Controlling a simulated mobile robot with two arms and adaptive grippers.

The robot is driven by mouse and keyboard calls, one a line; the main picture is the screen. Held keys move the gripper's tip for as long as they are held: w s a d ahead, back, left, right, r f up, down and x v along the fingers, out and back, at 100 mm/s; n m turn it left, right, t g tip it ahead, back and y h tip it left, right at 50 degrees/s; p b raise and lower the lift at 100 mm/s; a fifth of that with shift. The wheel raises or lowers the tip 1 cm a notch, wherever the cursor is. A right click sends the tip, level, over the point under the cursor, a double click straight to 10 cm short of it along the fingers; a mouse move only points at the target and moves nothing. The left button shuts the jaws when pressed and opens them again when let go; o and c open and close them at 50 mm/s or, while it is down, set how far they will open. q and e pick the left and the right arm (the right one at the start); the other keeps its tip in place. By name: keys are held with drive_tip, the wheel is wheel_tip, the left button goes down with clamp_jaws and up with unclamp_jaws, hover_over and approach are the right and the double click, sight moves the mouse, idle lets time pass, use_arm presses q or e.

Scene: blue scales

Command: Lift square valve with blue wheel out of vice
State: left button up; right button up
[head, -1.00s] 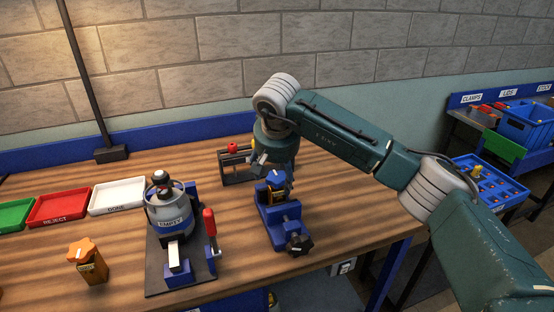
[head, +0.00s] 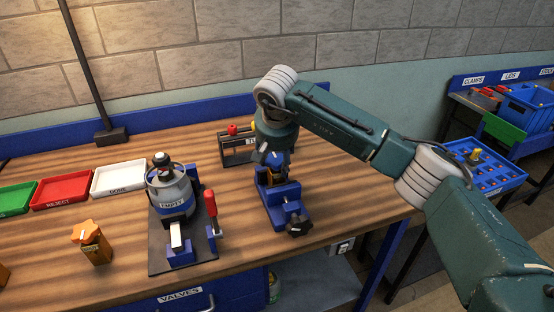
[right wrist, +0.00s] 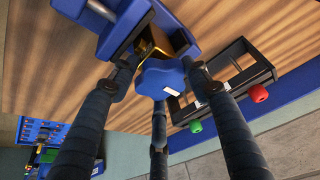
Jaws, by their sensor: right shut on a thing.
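The valve's blue wheel (right wrist: 160,78) is between the fingers of my right gripper (right wrist: 158,90) in the right wrist view. Its gold-coloured square body (right wrist: 153,44) shows beyond the wheel, at the blue vice (right wrist: 118,30). In the head view the wheel (head: 272,158) is just above the vice (head: 287,194), under my right gripper (head: 272,150). The right gripper is shut on the valve by its wheel. The body's lower end is hidden, so I cannot tell how deep it sits between the jaws. My left gripper is not in view.
A dark rack (head: 238,149) with a red knob stands close behind the vice. A fixture marked EMPTY (head: 172,205) stands left of it. An orange-wheeled valve (head: 94,246) is at the front left. Green, red and white trays (head: 118,179) lie at the back left.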

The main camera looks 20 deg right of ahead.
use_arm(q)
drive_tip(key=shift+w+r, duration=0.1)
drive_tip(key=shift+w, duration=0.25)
use_arm(e)
drive_tip(key=shift+s+r, duration=0.15)
drive_tip(key=shift+s, duration=0.1)
drive_tip(key=shift+r+p, duration=2.45)
drive_tip(key=shift+r, duration=1.25)
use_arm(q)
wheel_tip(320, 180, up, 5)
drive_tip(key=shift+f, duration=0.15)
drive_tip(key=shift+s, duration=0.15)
use_arm(e)
drive_tip(key=shift+f, duration=0.1)
